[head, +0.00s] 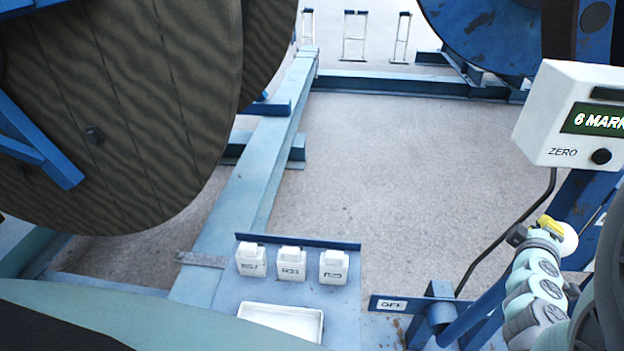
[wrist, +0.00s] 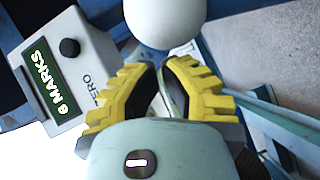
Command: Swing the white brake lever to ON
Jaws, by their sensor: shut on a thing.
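The white brake lever shows as a round white knob (head: 567,238) at the right of the head view, at my gripper's yellow fingers. In the wrist view the knob (wrist: 165,22) is large, at the fingertips. My gripper (head: 546,222) is shut on the lever; in the wrist view its yellow fingers (wrist: 163,66) converge just below the knob. The exact contact is partly hidden. A blue plate marked OFF (head: 393,305) stands left of my gripper. I cannot read an ON mark.
Several white labelled blocks (head: 291,264) and a white tray (head: 281,322) sit on the blue bench. A large wooden reel (head: 120,110) fills the left.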

